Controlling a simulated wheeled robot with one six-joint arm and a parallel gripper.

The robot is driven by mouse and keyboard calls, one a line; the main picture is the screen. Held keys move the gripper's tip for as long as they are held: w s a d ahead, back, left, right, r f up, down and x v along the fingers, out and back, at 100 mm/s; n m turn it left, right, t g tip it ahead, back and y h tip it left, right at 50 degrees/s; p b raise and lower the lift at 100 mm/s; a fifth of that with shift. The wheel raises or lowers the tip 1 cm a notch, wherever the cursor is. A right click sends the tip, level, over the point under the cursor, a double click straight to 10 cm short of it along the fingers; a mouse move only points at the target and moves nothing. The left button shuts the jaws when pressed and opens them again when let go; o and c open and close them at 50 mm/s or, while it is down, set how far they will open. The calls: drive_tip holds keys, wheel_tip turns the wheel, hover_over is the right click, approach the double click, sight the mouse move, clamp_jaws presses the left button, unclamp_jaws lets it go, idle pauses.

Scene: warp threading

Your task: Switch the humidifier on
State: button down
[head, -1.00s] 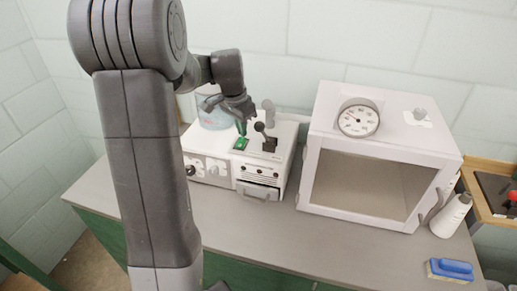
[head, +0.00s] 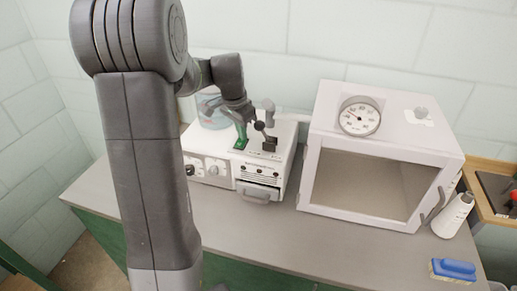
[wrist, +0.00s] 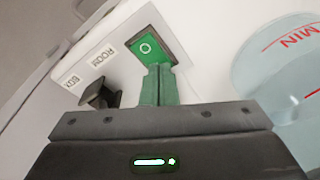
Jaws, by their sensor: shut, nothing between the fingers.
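The humidifier (head: 218,182) is a white box on the bench with dials and a drawer on its front and a bluish clear tank (head: 213,112) at its back left. A green rocker switch (wrist: 150,46) with a white circle mark is on its top, in the wrist view. My gripper (wrist: 158,72) is shut and empty, its green fingers pointing down. The fingertips are at the switch's near edge and hide part of it; I cannot tell whether they press it. In the head view my gripper (head: 241,139) is over the switch.
A black lever (wrist: 100,96) stands beside the fingers, near labels ROOM and BOX. A white chamber (head: 378,150) with a window and dial gauge (head: 359,117) stands to the right. The bench front is clear.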

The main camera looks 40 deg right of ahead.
drive_tip(key=shift+f, duration=0.1)
drive_tip(key=shift+r+p, duration=2.7)
drive_tip(key=shift+r, duration=0.85)
drive_tip(key=shift+f, duration=0.2)
wheel_tip(320, 180, down, 7)
drive_tip(key=b, duration=0.5)
drive_tip(key=shift+r+b, duration=0.1)
drive_tip(key=shift+b, duration=0.2)
drive_tip(key=shift+r, duration=0.1)
drive_tip(key=shift+r, duration=0.1)
